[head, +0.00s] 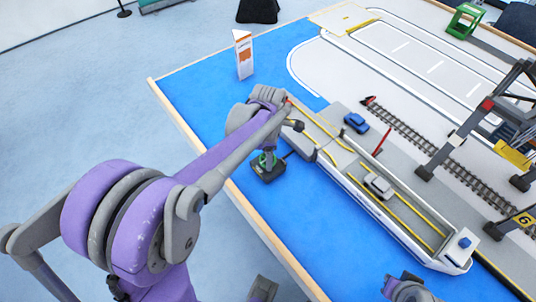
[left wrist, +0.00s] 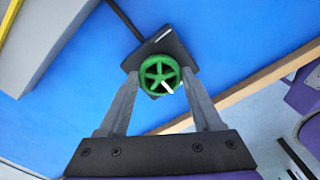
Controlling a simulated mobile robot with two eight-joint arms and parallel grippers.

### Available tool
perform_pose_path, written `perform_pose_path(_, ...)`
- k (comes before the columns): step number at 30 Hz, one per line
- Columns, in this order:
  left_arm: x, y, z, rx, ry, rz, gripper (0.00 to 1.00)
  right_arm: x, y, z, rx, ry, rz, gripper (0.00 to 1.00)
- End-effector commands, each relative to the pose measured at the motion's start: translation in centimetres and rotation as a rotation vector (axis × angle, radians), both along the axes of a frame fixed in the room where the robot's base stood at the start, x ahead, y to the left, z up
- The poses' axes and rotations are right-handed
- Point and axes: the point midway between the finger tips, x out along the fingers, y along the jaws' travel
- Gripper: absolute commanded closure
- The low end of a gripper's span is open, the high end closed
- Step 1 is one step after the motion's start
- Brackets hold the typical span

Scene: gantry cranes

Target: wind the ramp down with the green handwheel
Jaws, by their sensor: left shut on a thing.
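The green handwheel (left wrist: 160,75) sits on a dark box (left wrist: 173,50) on the blue surface. In the left wrist view my left gripper (left wrist: 160,85) has one finger on each side of the wheel and is shut on its rim. In the head view the handwheel (head: 266,159) and box (head: 270,174) are partly hidden by my left arm. A dark rod runs from the box towards the ferry (head: 400,222). The ramp (head: 322,134) seems to be the yellow-lined panel at the ferry's far end; its tilt is hard to tell. My right gripper's fingers are not visible.
A silver car (head: 379,186) stands on the ferry deck. A blue car (head: 356,123) stands on the grey quay near a red bar (head: 383,141). Crane legs (head: 455,142) and rails (head: 425,153) lie right. A white-orange sign (head: 243,56) stands on open blue surface.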

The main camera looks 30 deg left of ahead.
Motion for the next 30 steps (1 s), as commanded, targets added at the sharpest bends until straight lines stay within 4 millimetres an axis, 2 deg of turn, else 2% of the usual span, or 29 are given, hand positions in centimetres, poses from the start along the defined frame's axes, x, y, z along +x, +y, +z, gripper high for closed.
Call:
perform_pose_path(8,0.1,0.0,0.1,0.0,-0.002,0.003,0.9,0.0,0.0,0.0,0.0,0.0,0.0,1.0)
perform_pose_path(9,0.1,0.0,0.1,0.0,-0.001,0.003,0.32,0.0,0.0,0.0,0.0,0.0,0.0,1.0)
perform_pose_path(14,0.1,0.0,0.0,0.0,-0.001,0.002,0.04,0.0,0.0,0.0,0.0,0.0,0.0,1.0)
perform_pose_path(24,0.0,0.0,0.3,0.0,0.0,0.001,0.04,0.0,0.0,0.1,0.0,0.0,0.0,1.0)
perform_pose_path(26,0.0,0.0,0.9,-0.001,-0.001,0.001,0.04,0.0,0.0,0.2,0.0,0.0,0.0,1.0)
perform_pose_path(30,0.0,0.0,3.3,-0.001,-0.001,0.001,0.04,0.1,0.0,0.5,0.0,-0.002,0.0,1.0)
